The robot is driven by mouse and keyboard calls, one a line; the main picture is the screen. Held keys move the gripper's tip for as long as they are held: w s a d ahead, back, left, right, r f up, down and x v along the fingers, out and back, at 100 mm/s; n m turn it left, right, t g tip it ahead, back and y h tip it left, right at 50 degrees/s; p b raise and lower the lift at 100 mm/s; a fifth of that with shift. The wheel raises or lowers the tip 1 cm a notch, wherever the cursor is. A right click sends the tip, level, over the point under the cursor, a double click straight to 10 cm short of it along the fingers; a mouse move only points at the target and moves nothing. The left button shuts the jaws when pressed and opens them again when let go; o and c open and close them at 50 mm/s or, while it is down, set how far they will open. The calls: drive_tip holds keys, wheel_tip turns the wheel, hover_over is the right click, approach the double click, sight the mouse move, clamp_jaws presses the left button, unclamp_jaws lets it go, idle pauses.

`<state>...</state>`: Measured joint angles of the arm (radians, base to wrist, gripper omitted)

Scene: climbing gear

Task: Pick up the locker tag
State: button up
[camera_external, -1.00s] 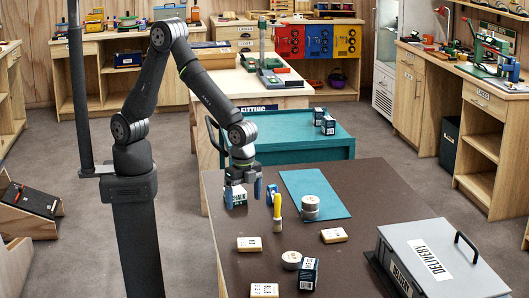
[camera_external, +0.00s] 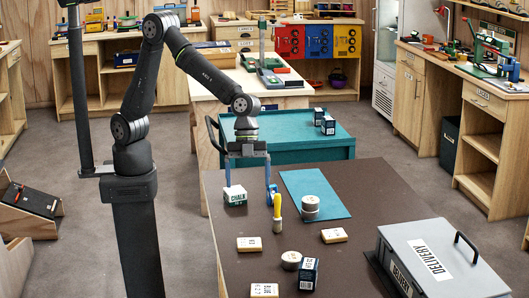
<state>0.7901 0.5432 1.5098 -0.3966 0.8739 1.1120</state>
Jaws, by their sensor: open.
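My gripper (camera_external: 248,172) is open and empty, raised above the far left part of the brown table, with its blue fingers wide apart. Below it stands a white and green chalk block (camera_external: 235,195). A small blue item (camera_external: 272,195) stands just right of the block, close below the right finger. I cannot make out a label that surely marks the locker tag. Pale wooden-looking labelled blocks lie nearer the front: one at left (camera_external: 249,244), one at right (camera_external: 333,235) and one at the front edge (camera_external: 264,290).
A yellow-handled tool (camera_external: 277,212) stands near the blue item. Another roll (camera_external: 291,260) and a dark blue box (camera_external: 308,274) are in front. A grey delivery box (camera_external: 440,262) occupies the right side.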

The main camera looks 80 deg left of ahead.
sight(249, 241)
drive_tip(key=x, duration=1.7)
drive_tip(key=shift+s+f, duration=0.1)
drive_tip(key=shift+s, duration=0.1)
drive_tip(key=c, duration=1.1)
drive_tip(key=shift+o, duration=0.2)
